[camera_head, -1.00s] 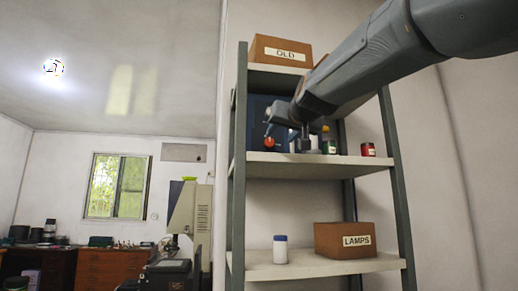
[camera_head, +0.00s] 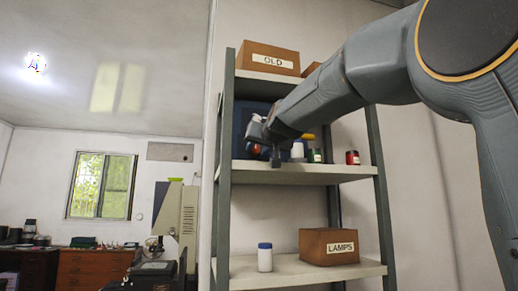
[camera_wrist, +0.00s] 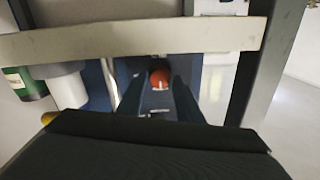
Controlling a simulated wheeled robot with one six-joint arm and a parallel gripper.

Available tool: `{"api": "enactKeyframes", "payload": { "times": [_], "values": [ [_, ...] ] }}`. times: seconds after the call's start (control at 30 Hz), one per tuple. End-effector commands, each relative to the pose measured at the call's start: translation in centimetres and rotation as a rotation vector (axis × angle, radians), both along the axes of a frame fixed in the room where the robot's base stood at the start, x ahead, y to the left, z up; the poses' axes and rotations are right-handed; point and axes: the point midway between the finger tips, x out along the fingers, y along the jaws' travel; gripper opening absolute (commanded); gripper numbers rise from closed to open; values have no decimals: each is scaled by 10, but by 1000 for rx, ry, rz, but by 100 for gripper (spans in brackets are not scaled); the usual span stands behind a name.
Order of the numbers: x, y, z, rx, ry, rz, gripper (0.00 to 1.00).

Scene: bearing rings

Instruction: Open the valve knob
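The red valve knob (camera_wrist: 160,77) shows near the middle of the wrist view, in front of a blue surface. In the head view only a bit of the red knob (camera_head: 252,150) shows beside my gripper (camera_head: 264,146), at the left end of the middle shelf. In the wrist view the two dark fingers of my gripper (camera_wrist: 158,92) stand apart, and the knob appears between or just beyond their tips. I cannot tell whether they touch it. The blue unit (camera_head: 242,122) behind is mostly hidden by my arm.
The middle shelf (camera_head: 320,172) holds a white bottle (camera_head: 297,149), a green jar (camera_head: 314,156) and a red can (camera_head: 352,158) to the right. A grey shelf post (camera_head: 224,150) stands close on the left. The OLD box (camera_head: 270,58) is above, the LAMPS box (camera_head: 328,246) below.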

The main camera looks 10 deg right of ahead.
Motion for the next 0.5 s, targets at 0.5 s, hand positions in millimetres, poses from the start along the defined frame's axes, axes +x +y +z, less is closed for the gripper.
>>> {"api": "enactKeyframes", "payload": {
  "times": [0.5],
  "values": [
    [0,-1,0,54,-1,-2,4]
  ]
}}
